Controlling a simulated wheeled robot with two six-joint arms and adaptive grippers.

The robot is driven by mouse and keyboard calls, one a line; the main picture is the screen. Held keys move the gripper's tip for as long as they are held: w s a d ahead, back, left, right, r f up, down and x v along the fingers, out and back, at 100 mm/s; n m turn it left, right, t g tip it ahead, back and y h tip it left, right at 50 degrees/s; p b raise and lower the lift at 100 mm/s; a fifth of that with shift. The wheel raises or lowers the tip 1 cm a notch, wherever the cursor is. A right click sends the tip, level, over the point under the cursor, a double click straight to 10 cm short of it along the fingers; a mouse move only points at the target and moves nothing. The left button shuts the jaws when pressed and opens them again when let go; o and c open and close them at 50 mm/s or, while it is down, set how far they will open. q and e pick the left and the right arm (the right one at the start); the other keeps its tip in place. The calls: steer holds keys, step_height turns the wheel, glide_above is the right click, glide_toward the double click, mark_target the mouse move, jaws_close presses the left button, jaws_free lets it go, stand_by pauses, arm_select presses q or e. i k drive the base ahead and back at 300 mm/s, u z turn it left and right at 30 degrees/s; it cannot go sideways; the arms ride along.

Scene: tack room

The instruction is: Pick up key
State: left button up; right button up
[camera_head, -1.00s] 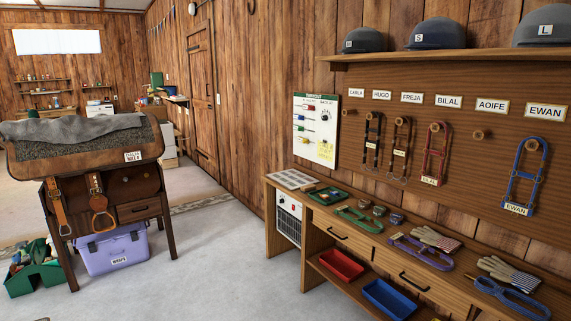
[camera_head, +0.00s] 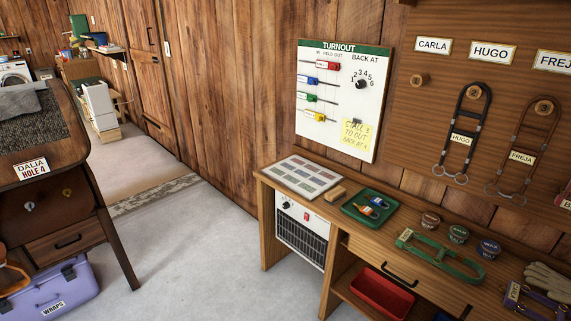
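No key can be made out for certain. Neither of my grippers is in view.
The workbench (camera_head: 262,188) carries a chart (camera_head: 302,175), several small tins (camera_head: 458,233) and a green halter (camera_head: 440,258). A turnout board (camera_head: 343,75) hangs above. The wooden stand (camera_head: 85,170) and a purple box (camera_head: 55,290) are at the left. Floor (camera_head: 190,265) between them is clear.

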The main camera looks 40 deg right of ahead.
mark_target(376, 201)
steer(key=z, duration=0.1)
steer(key=i, duration=1.25)
steer(key=z, duration=0.8)
steer(key=i, duration=0.85)
steer(key=z, duration=0.85)
